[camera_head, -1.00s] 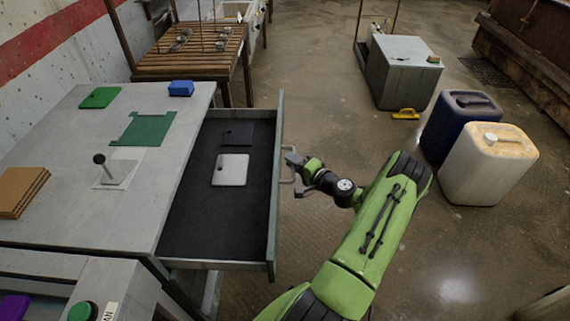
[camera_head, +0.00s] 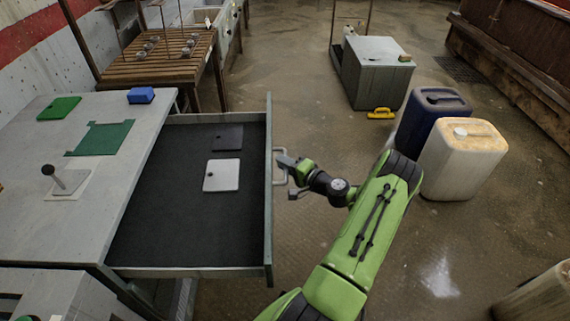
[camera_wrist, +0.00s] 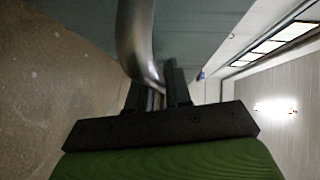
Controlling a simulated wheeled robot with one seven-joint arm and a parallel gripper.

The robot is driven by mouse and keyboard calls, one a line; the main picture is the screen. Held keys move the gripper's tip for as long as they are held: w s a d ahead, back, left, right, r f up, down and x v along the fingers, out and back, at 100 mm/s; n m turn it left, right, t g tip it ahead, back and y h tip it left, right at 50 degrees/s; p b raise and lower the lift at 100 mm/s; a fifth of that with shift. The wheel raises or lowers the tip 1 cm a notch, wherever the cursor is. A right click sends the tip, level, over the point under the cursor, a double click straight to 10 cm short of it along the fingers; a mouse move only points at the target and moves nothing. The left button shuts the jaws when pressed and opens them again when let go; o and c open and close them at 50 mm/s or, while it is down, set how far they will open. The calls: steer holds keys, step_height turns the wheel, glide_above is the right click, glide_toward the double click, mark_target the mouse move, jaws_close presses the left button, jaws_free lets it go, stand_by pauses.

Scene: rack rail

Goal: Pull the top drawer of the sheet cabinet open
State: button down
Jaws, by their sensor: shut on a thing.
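The top drawer (camera_head: 192,271) of the sheet cabinet (camera_head: 112,212) stands pulled well out to the right, its dark-lined inside showing. A light grey plate (camera_head: 221,175) and a dark plate (camera_head: 228,137) lie flat in it. A metal bar handle (camera_head: 282,170) is on the drawer's front; it also shows as a curved bar in the wrist view (camera_wrist: 135,35). My gripper (camera_head: 288,175) is shut on this handle, with its dark fingers (camera_wrist: 158,95) around the bar. The exact contact is partly hidden in the head view.
On the cabinet top lie green sheets (camera_head: 103,138), a blue block (camera_head: 141,95) and a post on a plate (camera_head: 67,180).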

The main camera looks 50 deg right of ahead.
steer(key=c, duration=1.2)
jaws_free()
steer(key=shift+o, duration=0.2)
steer(key=s+a+r+p, duration=0.1)
steer(key=s+r+p, duration=0.1)
steer(key=s, duration=1.3)
steer(key=shift+s, duration=0.25)
steer(key=shift+r, duration=0.1)
